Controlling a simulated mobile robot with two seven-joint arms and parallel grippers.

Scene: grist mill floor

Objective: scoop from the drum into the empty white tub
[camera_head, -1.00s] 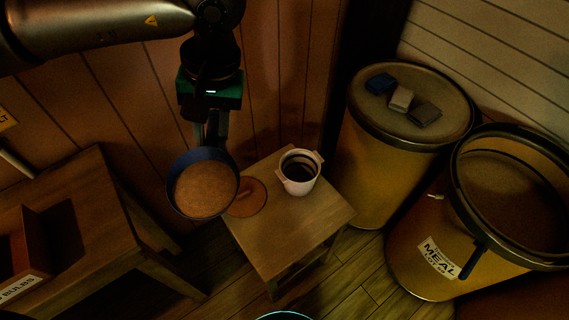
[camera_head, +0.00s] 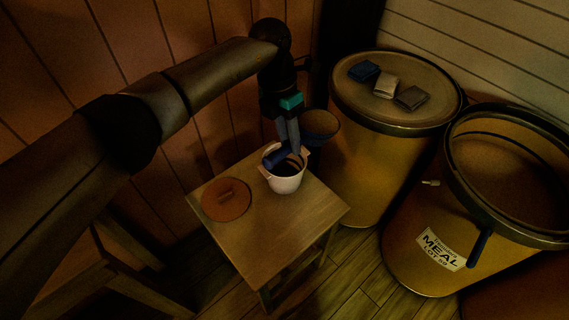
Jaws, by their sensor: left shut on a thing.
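The white tub (camera_head: 285,184) stands upright on a small wooden table; its dark inside is partly covered by my gripper. My left gripper (camera_head: 291,150) is just above the tub's mouth, shut on the dark blue scoop (camera_head: 321,137). The open drum (camera_head: 435,240), labelled MEAL, stands at the right with a brown inside. My right gripper is not in view.
A round reddish-brown lid (camera_head: 226,200) lies on the table (camera_head: 270,240) left of the tub. A closed drum (camera_head: 365,175) stands close behind the table's right side, with three folded cloths (camera_head: 385,88) on top. Another wooden table (camera_head: 70,275) is at lower left.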

